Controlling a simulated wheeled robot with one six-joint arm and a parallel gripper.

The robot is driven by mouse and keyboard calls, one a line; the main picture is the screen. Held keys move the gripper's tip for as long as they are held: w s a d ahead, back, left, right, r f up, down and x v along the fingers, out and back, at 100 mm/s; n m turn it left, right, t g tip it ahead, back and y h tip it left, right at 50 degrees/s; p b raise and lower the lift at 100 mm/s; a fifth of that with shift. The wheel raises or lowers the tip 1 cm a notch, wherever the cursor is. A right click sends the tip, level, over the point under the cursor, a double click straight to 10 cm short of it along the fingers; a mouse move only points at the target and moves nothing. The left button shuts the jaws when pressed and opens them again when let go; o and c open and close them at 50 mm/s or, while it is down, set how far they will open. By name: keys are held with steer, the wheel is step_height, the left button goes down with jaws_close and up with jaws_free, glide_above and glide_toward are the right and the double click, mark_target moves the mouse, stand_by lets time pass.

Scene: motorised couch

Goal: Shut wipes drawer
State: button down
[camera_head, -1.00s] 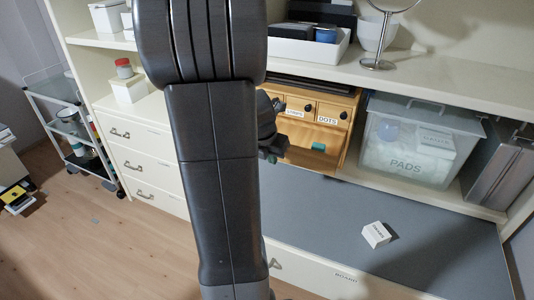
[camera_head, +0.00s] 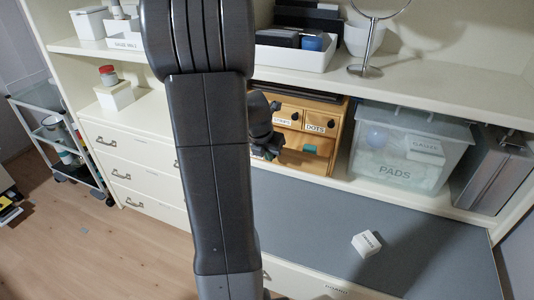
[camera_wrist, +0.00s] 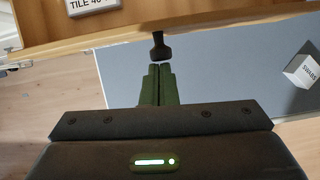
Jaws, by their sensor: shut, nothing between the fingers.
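A small wooden drawer cabinet (camera_head: 335,112) stands in the shelf bay. Its upper row shows a partly hidden label (camera_head: 283,117) on the left and a "DOTS" drawer (camera_head: 317,125) on the right. My gripper (camera_head: 266,152) is beside the cabinet's left part in the head view, and my arm hides that side. In the wrist view, my gripper (camera_wrist: 157,72) is shut and empty. Its tips point at a dark knob (camera_wrist: 158,46) on a wooden front (camera_wrist: 205,14), with a small gap or light contact; I cannot tell which. How far the drawer stands out is unclear.
A grey mat (camera_head: 420,240) lies before the cabinet with a white box (camera_head: 366,243) on it. A clear "PADS" bin (camera_head: 405,175) stands right of the cabinet. A shelf with a white tray (camera_head: 300,58) and a mirror (camera_head: 365,70) is above. A trolley (camera_head: 50,130) stands left.

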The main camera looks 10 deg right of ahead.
steer(key=w, duration=0.1)
steer(key=d+p, duration=0.1)
steer(key=w, duration=0.1)
steer(key=shift+w+d+r+p, duration=0.25)
steer(key=shift+w+d+p, duration=0.05)
steer(key=shift+d+p, duration=0.1)
steer(key=w+d+p, duration=0.2)
steer(key=w, duration=0.1)
steer(key=shift+f, duration=0.1)
steer(key=shift+w+d+f, duration=0.15)
steer(key=shift+w, duration=0.1)
